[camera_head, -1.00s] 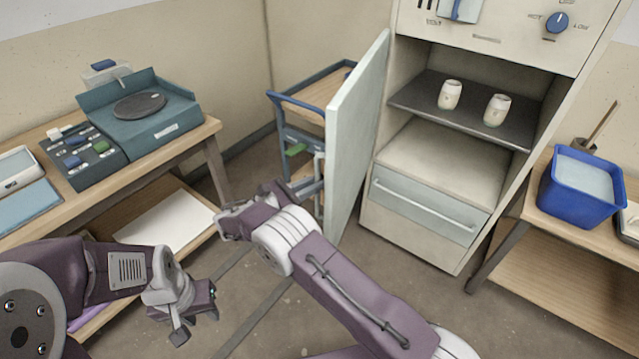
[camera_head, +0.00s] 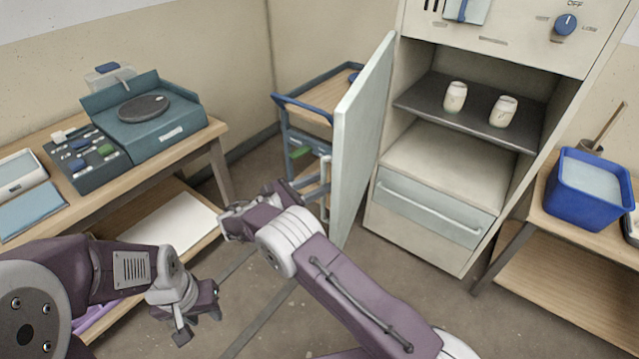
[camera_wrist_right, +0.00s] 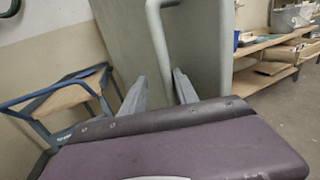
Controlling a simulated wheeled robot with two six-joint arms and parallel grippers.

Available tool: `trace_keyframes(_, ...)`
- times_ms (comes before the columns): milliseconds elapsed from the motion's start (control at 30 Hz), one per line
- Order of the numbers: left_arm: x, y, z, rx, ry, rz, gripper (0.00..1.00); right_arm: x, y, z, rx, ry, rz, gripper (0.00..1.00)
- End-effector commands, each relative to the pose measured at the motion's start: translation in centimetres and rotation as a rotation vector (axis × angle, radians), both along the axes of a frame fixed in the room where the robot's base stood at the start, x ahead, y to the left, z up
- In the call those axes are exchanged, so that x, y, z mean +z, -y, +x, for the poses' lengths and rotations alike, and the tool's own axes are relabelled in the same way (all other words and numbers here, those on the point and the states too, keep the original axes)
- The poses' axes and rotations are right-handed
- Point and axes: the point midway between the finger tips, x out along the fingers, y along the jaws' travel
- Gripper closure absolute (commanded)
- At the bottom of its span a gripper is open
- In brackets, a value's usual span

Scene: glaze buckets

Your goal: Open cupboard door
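The pale grey-green cupboard door (camera_head: 362,135) stands swung wide open at the left of the white cupboard (camera_head: 400,215). Its handle (camera_wrist_right: 157,35) is a pale bar on the door's outer face, seen close in the right wrist view. My right gripper (camera_wrist_right: 160,85) has its two fingers apart, with the lower part of the handle between them; I cannot tell whether they touch it. In the head view this gripper (camera_head: 312,183) is beside the door's outer face, partly hidden. My left gripper (camera_head: 198,328) hangs empty at the lower left, fingers apart, away from the door.
Two pale cups (camera_head: 479,104) stand on the cupboard's dark shelf (camera_head: 425,97). A blue-railed trolley (camera_head: 300,110) is behind the door. A bench with a wheel (camera_head: 142,108) is left. A blue bucket (camera_head: 585,205) stands on the right table. Floor before the cupboard is clear.

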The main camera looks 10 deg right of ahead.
Motion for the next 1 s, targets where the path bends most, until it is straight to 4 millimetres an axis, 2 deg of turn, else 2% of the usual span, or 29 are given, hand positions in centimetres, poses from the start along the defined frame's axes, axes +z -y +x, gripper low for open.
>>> trace_keyframes(167, 0.0, 0.0, 0.0, 0.0, 0.0, 0.0, 0.64, -0.1, -0.1, -0.1, 0.001, -0.001, 0.001, 0.64)
trace_keyframes(233, -0.1, 0.0, 0.0, 0.0, 0.0, 0.0, 0.64, -0.1, -0.8, -0.3, 0.003, 0.0, 0.001, 0.64)
trace_keyframes(500, -0.5, 0.0, 0.0, 0.0, 0.0, 0.0, 0.64, -0.2, -6.2, -2.5, 0.004, 0.0, 0.001, 0.64)
trace_keyframes(600, -0.6, 0.0, 0.0, 0.0, 0.0, 0.0, 0.64, -0.2, -7.6, -3.1, 0.002, 0.001, 0.0, 0.64)
trace_keyframes(733, -0.7, 0.0, 0.0, 0.0, 0.0, 0.0, 0.64, -0.1, -8.4, -3.5, 0.001, 0.0, 0.0, 0.64)
trace_keyframes(1000, -0.7, 0.0, 0.0, 0.0, 0.0, 0.0, 0.64, 0.0, -8.4, -3.5, 0.0, -0.001, 0.0, 0.64)
